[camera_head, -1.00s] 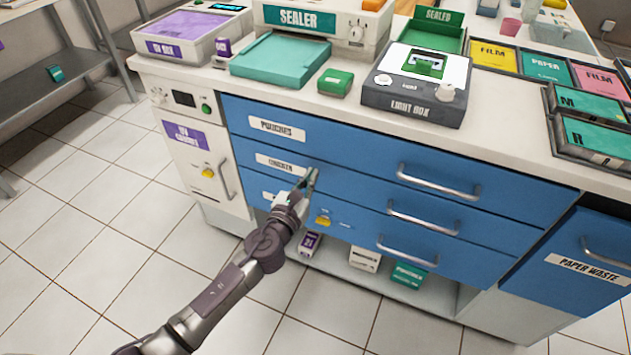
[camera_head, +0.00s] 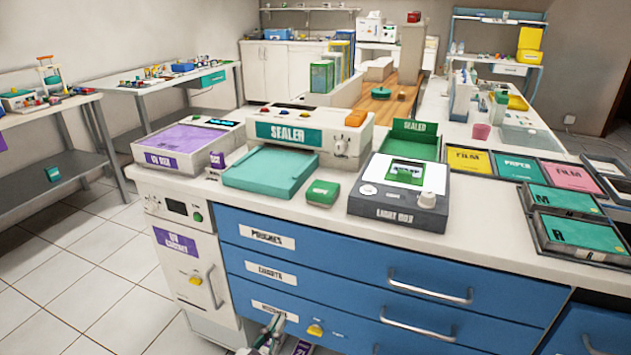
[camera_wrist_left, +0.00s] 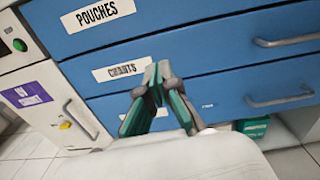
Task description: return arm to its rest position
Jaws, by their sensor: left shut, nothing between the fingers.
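My left gripper (camera_head: 270,335) shows at the bottom edge of the head view, in front of the lowest labelled drawer of the blue drawer unit (camera_head: 340,275). In the left wrist view, its green-padded fingers (camera_wrist_left: 157,78) are closed together with nothing between them. Their tips overlap the area by the "CHARTS" label (camera_wrist_left: 122,68); whether they touch the drawer front I cannot tell. Most of my left arm is below the head view. My right gripper is not in view.
The counter above holds the sealer (camera_head: 300,133), light box (camera_head: 400,205) and a purple-topped box (camera_head: 188,143). A white cabinet with a yellow knob (camera_head: 195,280) stands left of the drawers. Drawer handles (camera_head: 430,287) stick out. Tiled floor is clear at left.

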